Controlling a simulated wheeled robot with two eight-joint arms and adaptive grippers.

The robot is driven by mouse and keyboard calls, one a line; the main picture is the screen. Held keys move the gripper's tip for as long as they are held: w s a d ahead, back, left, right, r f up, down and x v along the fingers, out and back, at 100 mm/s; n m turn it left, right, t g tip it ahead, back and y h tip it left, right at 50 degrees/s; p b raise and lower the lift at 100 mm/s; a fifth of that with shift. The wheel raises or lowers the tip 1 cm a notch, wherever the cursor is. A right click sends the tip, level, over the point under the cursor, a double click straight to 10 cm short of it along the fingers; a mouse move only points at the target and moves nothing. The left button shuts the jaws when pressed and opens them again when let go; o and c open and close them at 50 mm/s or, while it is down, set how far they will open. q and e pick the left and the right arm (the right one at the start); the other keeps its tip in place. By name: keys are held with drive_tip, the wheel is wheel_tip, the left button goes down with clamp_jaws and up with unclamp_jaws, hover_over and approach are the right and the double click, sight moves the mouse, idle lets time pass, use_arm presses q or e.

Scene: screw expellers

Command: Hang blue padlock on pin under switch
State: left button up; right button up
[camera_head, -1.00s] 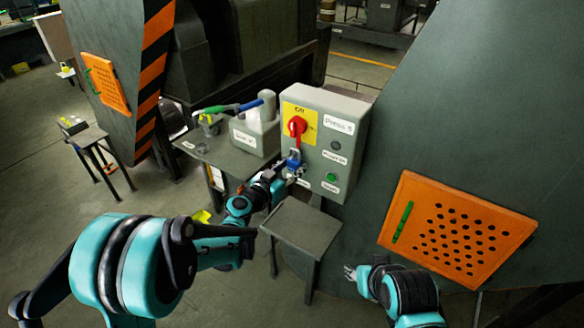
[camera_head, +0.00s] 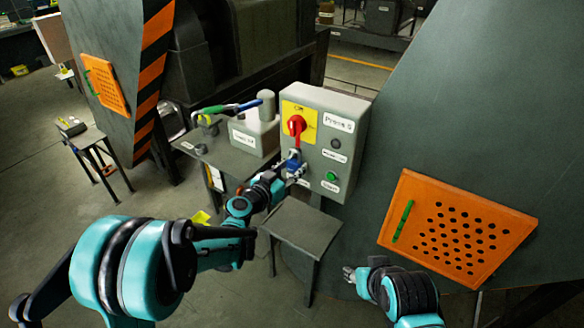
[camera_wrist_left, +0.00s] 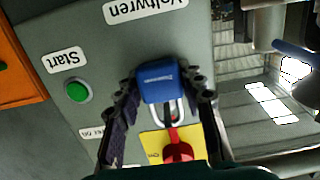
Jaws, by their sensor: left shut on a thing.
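The blue padlock (camera_head: 293,162) is between the fingers of my left gripper (camera_head: 297,172), just below the red switch (camera_head: 297,126) on the yellow plate. In the left wrist view, the fingers of my left gripper (camera_wrist_left: 164,100) are shut on the sides of the padlock's body (camera_wrist_left: 158,80). Its metal shackle (camera_wrist_left: 181,110) points toward the red switch (camera_wrist_left: 177,150). The pin is not clearly visible, and I cannot tell whether the shackle is around it. My right gripper (camera_head: 349,273) is low, away from the box; its fingers are too small to read.
The grey control box (camera_head: 350,117) carries a green button (camera_head: 333,176) and labels. A small grey table (camera_head: 302,225) stands below it. Another table with a grey container (camera_head: 256,136) is to the left. An orange perforated panel (camera_head: 418,190) is at the right.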

use_arm(q)
drive_tip(key=shift+d+f, duration=0.15)
drive_tip(key=shift+f, duration=0.1)
drive_tip(key=o, duration=1.2)
drive_tip(key=shift+w, duration=0.15)
drive_tip(key=shift+c, duration=0.2)
drive_tip(key=shift+w+d+f, duration=0.15)
drive_tip(key=shift+w+d, duration=0.05)
drive_tip(key=shift+a, duration=0.1)
drive_tip(key=o, duration=0.5)
drive_tip(key=shift+s+a, duration=0.1)
drive_tip(key=shift+s, duration=0.05)
